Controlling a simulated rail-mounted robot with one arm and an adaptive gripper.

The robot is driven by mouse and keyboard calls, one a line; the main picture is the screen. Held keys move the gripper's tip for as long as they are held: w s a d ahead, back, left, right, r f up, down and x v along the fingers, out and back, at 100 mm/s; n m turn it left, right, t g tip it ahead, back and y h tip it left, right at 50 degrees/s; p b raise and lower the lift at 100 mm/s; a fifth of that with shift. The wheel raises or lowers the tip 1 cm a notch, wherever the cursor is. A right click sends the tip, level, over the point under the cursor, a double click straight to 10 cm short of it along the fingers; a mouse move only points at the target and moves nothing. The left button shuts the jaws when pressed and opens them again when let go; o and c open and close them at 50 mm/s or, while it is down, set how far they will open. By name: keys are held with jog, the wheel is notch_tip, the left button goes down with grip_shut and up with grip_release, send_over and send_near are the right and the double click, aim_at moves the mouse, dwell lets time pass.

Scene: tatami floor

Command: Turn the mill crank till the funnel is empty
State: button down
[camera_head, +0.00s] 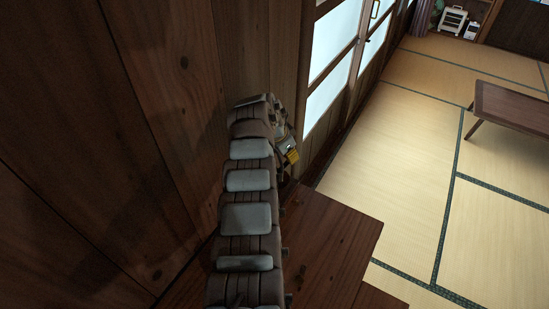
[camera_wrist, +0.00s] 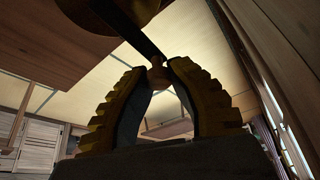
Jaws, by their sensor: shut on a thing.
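In the wrist view my gripper (camera_wrist: 162,85) has its two dark, yellow-ridged fingers closed around a small brown knob (camera_wrist: 158,75). The knob sits at the end of a dark crank bar (camera_wrist: 132,32) that runs up to the left. A rounded brownish body, likely part of the mill (camera_wrist: 100,12), shows at the top edge, cut off by the frame. The funnel and its contents cannot be made out. In the head view only a yellow bit of my gripper (camera_head: 292,156) shows past the arm; the mill and crank are hidden there.
In the head view a dark wooden wall (camera_head: 110,130) stands close on the left. A brown wooden surface (camera_head: 335,235) lies beside my arm. Sliding doors (camera_head: 345,55) are beyond. A low table (camera_head: 515,110) stands on the otherwise open tatami floor (camera_head: 410,150) at right.

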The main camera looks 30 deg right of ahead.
aim_at(283, 165)
jog(key=shift+s+d+f, duration=0.1)
jog(key=shift+s, duration=0.05)
dwell(0.4)
jog(key=c, duration=0.9)
grip_release()
jog(key=shift+s, duration=0.1)
jog(key=shift+c, duration=0.2)
jog(key=shift+v, duration=3.8)
